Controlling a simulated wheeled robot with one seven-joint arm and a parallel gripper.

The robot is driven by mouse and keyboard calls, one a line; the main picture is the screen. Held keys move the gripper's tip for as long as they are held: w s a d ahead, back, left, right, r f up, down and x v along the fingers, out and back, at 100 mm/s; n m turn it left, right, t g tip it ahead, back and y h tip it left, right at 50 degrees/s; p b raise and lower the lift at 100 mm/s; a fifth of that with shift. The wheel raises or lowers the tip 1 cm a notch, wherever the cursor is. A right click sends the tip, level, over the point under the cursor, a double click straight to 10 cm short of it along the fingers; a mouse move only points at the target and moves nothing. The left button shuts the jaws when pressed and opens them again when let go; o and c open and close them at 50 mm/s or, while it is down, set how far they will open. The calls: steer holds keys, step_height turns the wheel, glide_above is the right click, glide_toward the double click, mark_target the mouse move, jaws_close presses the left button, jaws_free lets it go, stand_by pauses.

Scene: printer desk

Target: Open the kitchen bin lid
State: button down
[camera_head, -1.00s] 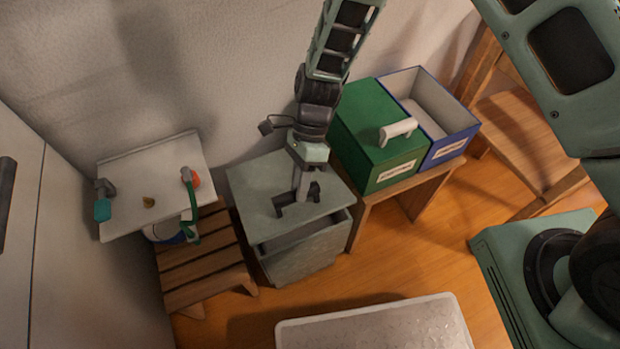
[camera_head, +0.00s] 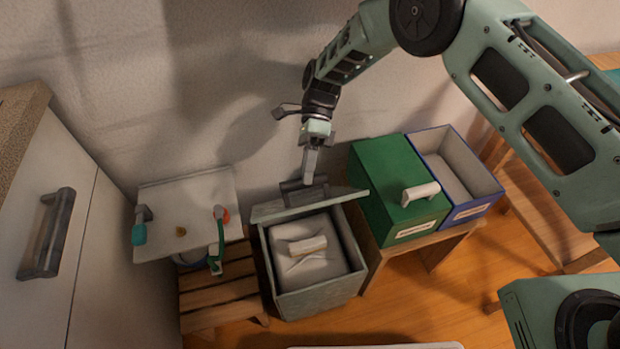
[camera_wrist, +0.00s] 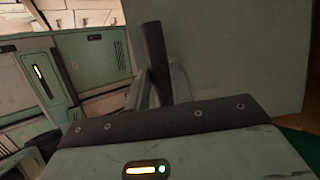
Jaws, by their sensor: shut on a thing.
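The kitchen bin (camera_head: 322,297) is a grey-green box on the floor between a slatted stool and a wooden bench. Its lid (camera_head: 338,198) is tilted up steeply at the wall side, and the opening faces me. A pale crumpled object (camera_head: 308,246) lies inside the bin. My gripper (camera_head: 308,176) is behind the raised lid, shut on its dark handle (camera_head: 292,193). In the wrist view, the dark handle (camera_wrist: 153,48) stands between my fingers (camera_wrist: 155,88), and the flat lid (camera_wrist: 228,45) fills the area to the right. The fingertips are partly hidden.
A green box (camera_head: 385,190) with a white handle and an open blue box (camera_head: 489,192) stand close right of the bin on a wooden bench (camera_head: 437,243). The slatted stool (camera_head: 222,295) and a white hook board (camera_head: 185,205) are at left. The wall is close behind.

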steer(key=shift+w+a+f, duration=0.1)
steer(key=shift+w+f, duration=0.05)
steer(key=shift+w, duration=0.4)
steer(key=shift+f, duration=0.1)
steer(key=c, duration=1.2)
jaws_free()
